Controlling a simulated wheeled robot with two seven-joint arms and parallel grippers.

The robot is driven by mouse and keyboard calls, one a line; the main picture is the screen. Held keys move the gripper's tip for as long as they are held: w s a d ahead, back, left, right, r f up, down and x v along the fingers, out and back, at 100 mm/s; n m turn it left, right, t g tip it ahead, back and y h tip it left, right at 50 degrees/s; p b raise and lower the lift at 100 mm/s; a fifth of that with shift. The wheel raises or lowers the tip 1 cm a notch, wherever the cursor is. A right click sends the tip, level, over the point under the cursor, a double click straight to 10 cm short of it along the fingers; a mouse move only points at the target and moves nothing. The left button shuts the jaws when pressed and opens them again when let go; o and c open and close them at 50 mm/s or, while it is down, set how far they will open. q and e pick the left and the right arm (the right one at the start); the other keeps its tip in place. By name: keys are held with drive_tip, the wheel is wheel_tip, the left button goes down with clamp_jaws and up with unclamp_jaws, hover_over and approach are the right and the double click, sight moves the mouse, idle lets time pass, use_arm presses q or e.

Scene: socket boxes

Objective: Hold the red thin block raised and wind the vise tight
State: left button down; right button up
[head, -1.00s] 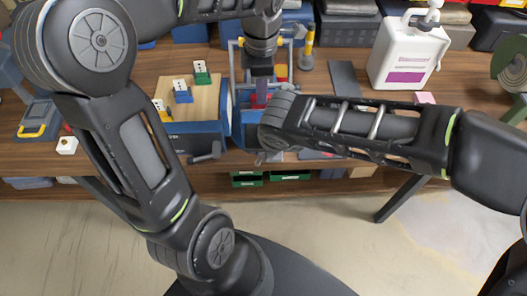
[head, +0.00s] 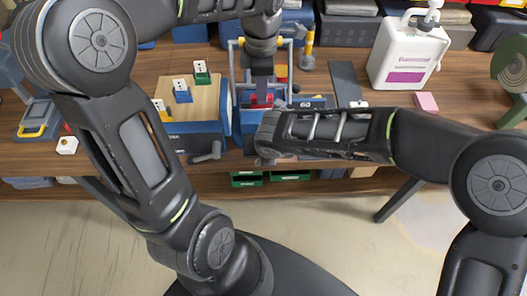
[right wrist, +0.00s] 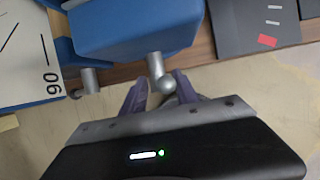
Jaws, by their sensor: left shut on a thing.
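My left gripper (head: 260,88) points down over the blue vise (head: 242,124) at the middle of the bench. It is shut on the red thin block (head: 262,101), which shows between the vise's parts; whether it touches them I cannot tell. My right arm crosses the vise's front right, hiding part of it and the right gripper in the head view. In the right wrist view the vise's blue body (right wrist: 130,28) is close. A silver handle with a ball end (right wrist: 160,80) lies between the right gripper's fingers (right wrist: 158,92), which look apart, with a gap beside the handle.
A wooden board (head: 205,100) with small labelled blocks stands left of the vise, and a grey handle (head: 207,154) sticks out in front. A white jug (head: 408,55) and pink block (head: 427,102) stand further right.

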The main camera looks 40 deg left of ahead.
clamp_jaws()
drive_tip(key=shift+d+g+y, duration=0.1)
drive_tip(key=shift+g+y, duration=0.2)
idle(0.4)
drive_tip(key=g+y, duration=0.1)
drive_tip(key=m+g+y, duration=0.1)
drive_tip(key=shift+d+f+y, duration=0.1)
drive_tip(key=shift+f+y, duration=0.1)
drive_tip(key=shift+y, duration=0.2)
drive_tip(key=shift+m+g+y, duration=0.3)
drive_tip(key=shift+g+y, duration=0.4)
drive_tip(key=shift+y, duration=0.4)
drive_tip(key=g+y, duration=0.1)
drive_tip(key=y, duration=0.2)
drive_tip(key=shift+s+m+g, duration=0.1)
drive_tip(key=shift+m+g, duration=0.2)
drive_tip(key=shift+m, duration=0.1)
drive_tip(key=m+g+y, duration=0.1)
drive_tip(key=y, duration=0.2)
drive_tip(key=shift+g, duration=0.3)
drive_tip(key=shift+y, duration=0.3)
drive_tip(key=shift+o, duration=1.4)
unclamp_jaws()
drive_tip(key=shift+r, duration=0.1)
